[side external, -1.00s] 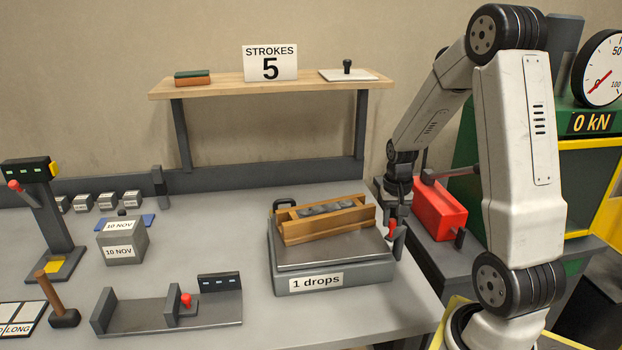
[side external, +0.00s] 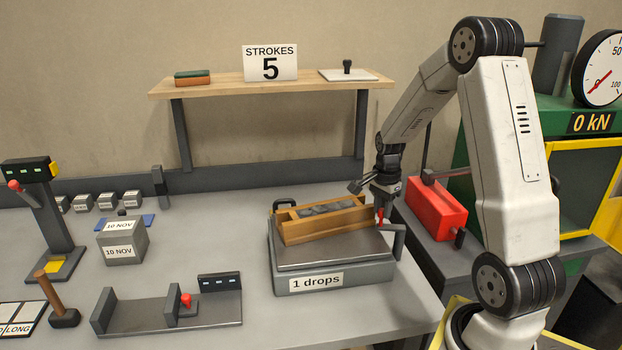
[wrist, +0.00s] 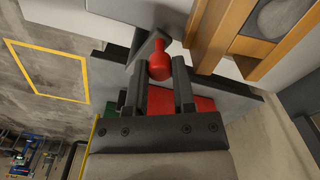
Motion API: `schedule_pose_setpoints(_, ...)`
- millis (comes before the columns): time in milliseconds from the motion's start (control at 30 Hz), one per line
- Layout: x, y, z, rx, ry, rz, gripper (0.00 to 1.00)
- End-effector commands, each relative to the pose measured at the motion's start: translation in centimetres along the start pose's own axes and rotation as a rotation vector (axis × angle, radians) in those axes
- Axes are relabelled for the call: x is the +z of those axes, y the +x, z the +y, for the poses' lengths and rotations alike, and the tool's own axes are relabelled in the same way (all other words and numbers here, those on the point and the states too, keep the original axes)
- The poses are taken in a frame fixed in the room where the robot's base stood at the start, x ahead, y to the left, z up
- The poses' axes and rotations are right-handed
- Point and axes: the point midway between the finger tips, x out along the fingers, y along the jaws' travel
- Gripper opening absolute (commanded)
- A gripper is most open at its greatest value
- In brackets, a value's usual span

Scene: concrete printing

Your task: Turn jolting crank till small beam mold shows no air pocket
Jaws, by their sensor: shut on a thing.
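The small beam mold (side external: 293,232) is a wooden frame on the grey jolting table (side external: 335,279), whose label reads "1 drops". Grey rounded lumps of concrete (side external: 328,209) show in the mold; I cannot make out air pockets at this size. The crank is at the table's right side, with a grey arm (side external: 399,241) and a red handle (wrist: 160,62). My gripper (wrist: 158,70) is shut on the red handle, one finger on each side. In the side view my gripper (side external: 381,208) is beside the mold's right end and partly hides the handle.
A red block (side external: 436,210) lies on the bench of the green press at the right, close behind my gripper. A shelf (side external: 270,88) bears a "STROKES 5" card (side external: 270,62). A hammer (side external: 62,317) and a grey gauge stand (side external: 165,314) are at the front left.

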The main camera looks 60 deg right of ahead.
Motion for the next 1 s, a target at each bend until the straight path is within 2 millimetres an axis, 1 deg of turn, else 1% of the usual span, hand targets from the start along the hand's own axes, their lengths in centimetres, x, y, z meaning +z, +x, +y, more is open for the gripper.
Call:
schedule_pose_setpoints(133, -0.46, -0.09, -0.49, -0.005, 0.093, 0.002, 0.00)
schedule_pose_setpoints(333, -0.78, -0.10, -0.73, -0.005, 0.167, 0.002, 0.00)
schedule_pose_setpoints(833, -0.89, -0.10, -0.78, -0.005, 0.190, 0.002, 0.00)
schedule_pose_setpoints(867, -0.89, -0.10, -0.78, -0.005, 0.189, 0.002, 0.38)
schedule_pose_setpoints(900, -0.89, -0.09, -0.78, -0.005, 0.189, 0.002, 0.51)
schedule_pose_setpoints(933, -0.89, -0.09, -0.77, -0.005, 0.189, 0.002, 0.60)
schedule_pose_setpoints(967, -0.88, -0.08, -0.76, -0.004, 0.189, 0.002, 0.67)
schedule_pose_setpoints(1000, -0.87, -0.08, -0.76, -0.004, 0.189, 0.002, 0.67)
